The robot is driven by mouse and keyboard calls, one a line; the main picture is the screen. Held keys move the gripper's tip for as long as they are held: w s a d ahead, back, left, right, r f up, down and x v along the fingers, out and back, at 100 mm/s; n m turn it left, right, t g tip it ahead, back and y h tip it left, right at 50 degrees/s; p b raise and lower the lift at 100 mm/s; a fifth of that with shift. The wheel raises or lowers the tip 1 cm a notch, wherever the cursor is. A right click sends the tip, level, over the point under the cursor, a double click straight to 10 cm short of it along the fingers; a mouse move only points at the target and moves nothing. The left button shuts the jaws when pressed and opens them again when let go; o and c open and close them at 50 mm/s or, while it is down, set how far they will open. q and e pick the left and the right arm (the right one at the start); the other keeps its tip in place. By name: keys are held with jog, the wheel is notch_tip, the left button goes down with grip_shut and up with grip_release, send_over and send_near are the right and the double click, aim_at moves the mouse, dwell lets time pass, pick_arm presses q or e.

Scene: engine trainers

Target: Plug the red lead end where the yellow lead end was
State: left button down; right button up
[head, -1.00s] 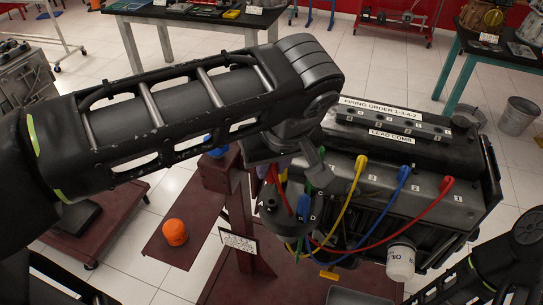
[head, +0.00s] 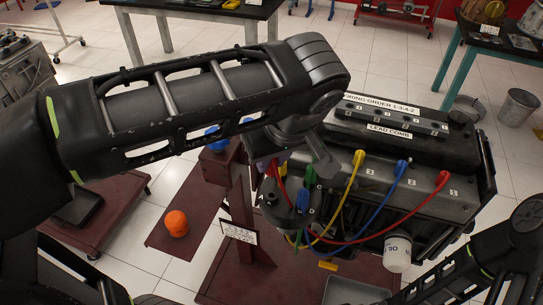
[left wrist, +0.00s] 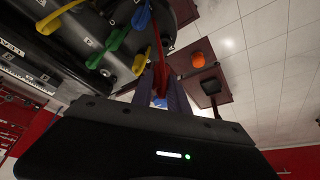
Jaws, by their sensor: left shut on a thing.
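My left gripper (head: 274,158) is over the dark distributor cap (head: 276,212), beside the engine, its fingers mostly hidden by my wrist. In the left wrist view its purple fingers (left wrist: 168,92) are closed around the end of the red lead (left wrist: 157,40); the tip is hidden. The red lead also shows in the head view (head: 279,185). A yellow lead end (left wrist: 139,63) shows close beside the fingers; I cannot tell whether it is seated. A blue lead end (head: 302,200) and a green one (head: 309,177) stand upright at the cap. My right gripper is out of view.
Yellow (head: 358,158), blue (head: 402,166) and red (head: 444,177) boots sit along the engine (head: 400,190). A white oil filter (head: 397,252) hangs at its side. An orange object (head: 177,223) lies left of the dark red stand (head: 240,205).

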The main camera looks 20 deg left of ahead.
aim_at(274, 174)
pick_arm(q)
jog(key=shift+f, duration=0.15)
jog(key=shift+f+b, duration=2.6)
jog(key=shift+f+b, duration=0.9)
jog(key=shift+b, duration=0.05)
dwell(0.4)
jog(key=c, duration=1.2)
grip_release()
